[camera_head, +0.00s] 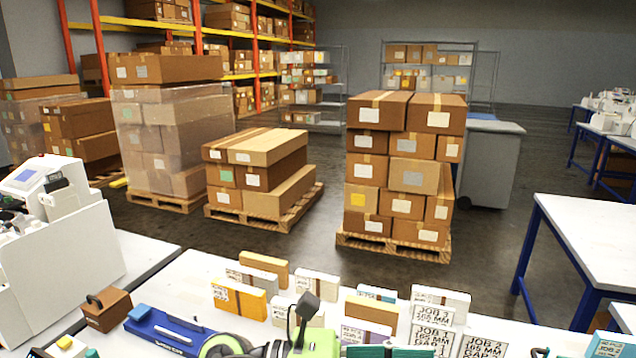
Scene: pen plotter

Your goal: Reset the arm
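Neither of my grippers shows in the head view, and no arm comes in from the left or the right. No part that I can name for sure as the arm of the task is in view. A blue flat device (165,331) with a white label lies at the front left of the white table (198,268). A bright green and black object (316,342) with a dark upright stalk stands at the bottom edge, mostly cut off. A green-rimmed black round part (226,346) lies beside it, also cut off.
Several boxes and JOB cards (434,318) stand across the table. A brown block (107,309) sits left of the blue device. A white machine (62,240) with a screen fills the left. Beyond are cartons on pallets (393,247), a grey bin (488,165) and a blue-legged table (590,240).

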